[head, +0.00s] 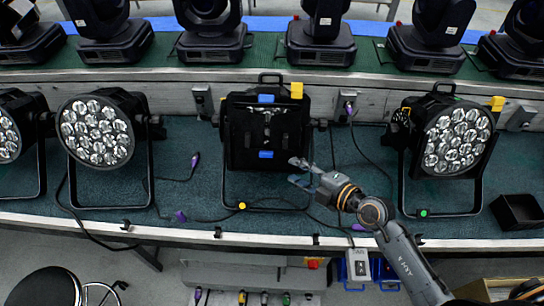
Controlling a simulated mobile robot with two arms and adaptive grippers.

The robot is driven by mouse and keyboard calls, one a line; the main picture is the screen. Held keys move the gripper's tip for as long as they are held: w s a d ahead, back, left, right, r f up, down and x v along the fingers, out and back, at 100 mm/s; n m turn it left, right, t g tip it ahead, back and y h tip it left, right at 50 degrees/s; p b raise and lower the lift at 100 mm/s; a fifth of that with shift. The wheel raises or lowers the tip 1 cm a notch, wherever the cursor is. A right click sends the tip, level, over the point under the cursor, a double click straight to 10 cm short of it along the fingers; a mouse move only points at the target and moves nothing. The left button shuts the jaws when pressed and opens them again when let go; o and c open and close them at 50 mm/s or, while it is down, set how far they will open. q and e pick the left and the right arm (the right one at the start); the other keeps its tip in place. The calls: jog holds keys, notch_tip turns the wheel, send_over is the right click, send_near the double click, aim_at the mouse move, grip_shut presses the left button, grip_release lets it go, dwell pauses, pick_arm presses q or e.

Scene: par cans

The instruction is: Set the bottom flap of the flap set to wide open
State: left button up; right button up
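The flap set (238,125) is on the middle par can, a black square frame with dark flaps that partly hide the lens. A strip of the shiny lens (267,112) shows between them. The bottom flap (265,164) is a dark panel at the lower edge with a blue tag (266,154). Its exact angle is hard to tell. My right gripper (293,170) is just below and right of the bottom flap, its fingers apart and nothing seen between them. I cannot tell whether it touches the flap. My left gripper is not in view.
Par cans with bare lenses stand left (97,131) and right (458,139) on the green bench (340,215). Moving heads (321,40) line the raised shelf behind. Cables lie across the bench. A black bin (518,212) sits at the right end.

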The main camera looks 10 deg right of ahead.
aim_at(268, 156)
jog(key=x, duration=1)
jog(key=shift+w, duration=0.25)
grip_shut()
